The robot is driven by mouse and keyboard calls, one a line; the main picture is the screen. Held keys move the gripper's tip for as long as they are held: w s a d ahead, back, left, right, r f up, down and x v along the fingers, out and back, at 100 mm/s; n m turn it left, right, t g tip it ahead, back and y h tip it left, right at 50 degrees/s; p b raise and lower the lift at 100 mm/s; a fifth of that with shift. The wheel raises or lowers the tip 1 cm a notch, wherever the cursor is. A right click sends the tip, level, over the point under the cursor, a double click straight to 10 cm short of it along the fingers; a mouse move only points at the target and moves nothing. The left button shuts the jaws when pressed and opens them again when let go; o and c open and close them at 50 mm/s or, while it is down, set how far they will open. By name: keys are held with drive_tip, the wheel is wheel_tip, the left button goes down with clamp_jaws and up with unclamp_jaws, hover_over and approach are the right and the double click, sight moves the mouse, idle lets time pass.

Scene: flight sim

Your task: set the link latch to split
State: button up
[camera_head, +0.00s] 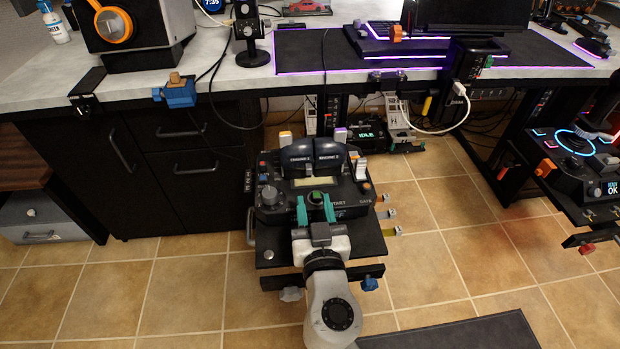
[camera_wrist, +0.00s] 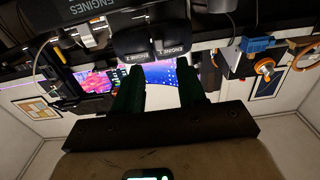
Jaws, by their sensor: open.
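The throttle unit (camera_head: 335,215) stands below the desk with two dark levers side by side, the Engine 1 lever (camera_head: 299,156) and the Engine 2 lever (camera_head: 331,157). Both show in the wrist view as dark rounded heads, one of them here (camera_wrist: 170,42). I cannot pick out the link latch for certain. My gripper (camera_head: 315,208) has two teal fingers, apart and empty, over the front of the unit. A green button (camera_head: 316,196) shows between them in the head view. In the wrist view my gripper (camera_wrist: 160,75) points toward the lever heads, and its fingers hide part of the view.
A pale display (camera_head: 311,183) sits behind the green button. White-topped levers flank the Engine levers, one at right (camera_head: 361,168). The desk edge (camera_head: 300,82) rises behind. A control console (camera_head: 585,175) stands at far right.

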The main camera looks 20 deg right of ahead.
sight(309, 172)
drive_tip(key=x, duration=0.8)
drive_tip(key=shift+w+d, duration=0.1)
drive_tip(key=shift+d, duration=0.05)
drive_tip(key=shift+c, duration=0.3)
clamp_jaws()
